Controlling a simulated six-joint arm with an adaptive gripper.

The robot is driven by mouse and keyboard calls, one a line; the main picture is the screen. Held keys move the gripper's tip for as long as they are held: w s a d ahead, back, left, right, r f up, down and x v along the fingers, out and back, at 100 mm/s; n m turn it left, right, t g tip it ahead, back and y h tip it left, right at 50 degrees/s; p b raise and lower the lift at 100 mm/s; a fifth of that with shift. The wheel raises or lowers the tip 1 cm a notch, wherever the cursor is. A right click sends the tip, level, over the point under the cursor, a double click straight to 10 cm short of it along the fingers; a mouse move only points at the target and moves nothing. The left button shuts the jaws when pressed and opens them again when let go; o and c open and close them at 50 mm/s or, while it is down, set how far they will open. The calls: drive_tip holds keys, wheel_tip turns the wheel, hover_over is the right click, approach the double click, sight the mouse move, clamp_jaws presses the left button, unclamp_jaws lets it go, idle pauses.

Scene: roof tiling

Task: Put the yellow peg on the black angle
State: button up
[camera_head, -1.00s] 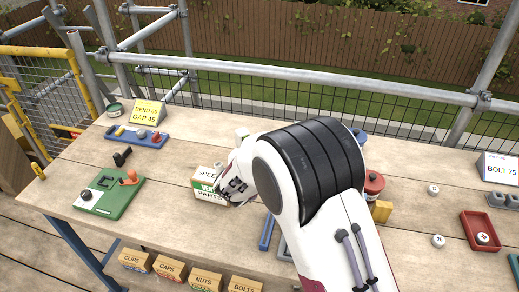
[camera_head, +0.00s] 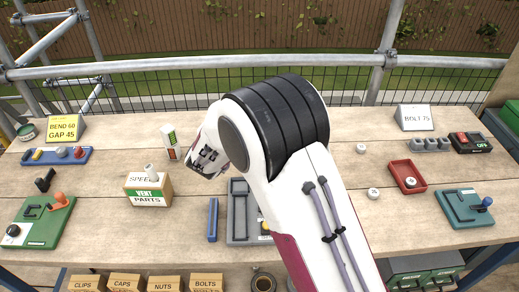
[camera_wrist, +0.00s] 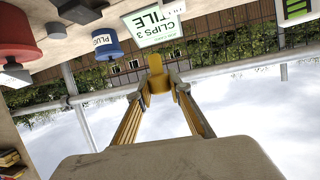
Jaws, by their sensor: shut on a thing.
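In the wrist view my gripper (camera_wrist: 158,88) is shut on a yellow piece, which I take as the yellow peg (camera_wrist: 157,79). The peg sits between the fingertips, clear of any surface that I can make out. In the head view my arm hides the fingertips and the peg. A small black angled piece (camera_head: 45,180), which looks like the black angle, stands on the bench at the left, behind the green board (camera_head: 62,236). My gripper is well to the right of it.
A grey tray (camera_head: 238,234) and red tray (camera_head: 405,168) lie farther right.

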drive_tip(key=w+d+r, duration=0.1)
drive_tip(key=d, duration=0.9)
drive_tip(key=shift+r, duration=0.2)
drive_tip(key=shift+f, duration=0.15)
drive_tip(key=shift+f, duration=3)
drive_tip(key=shift+f, duration=1.85)
drive_tip(key=shift+f, duration=0.15)
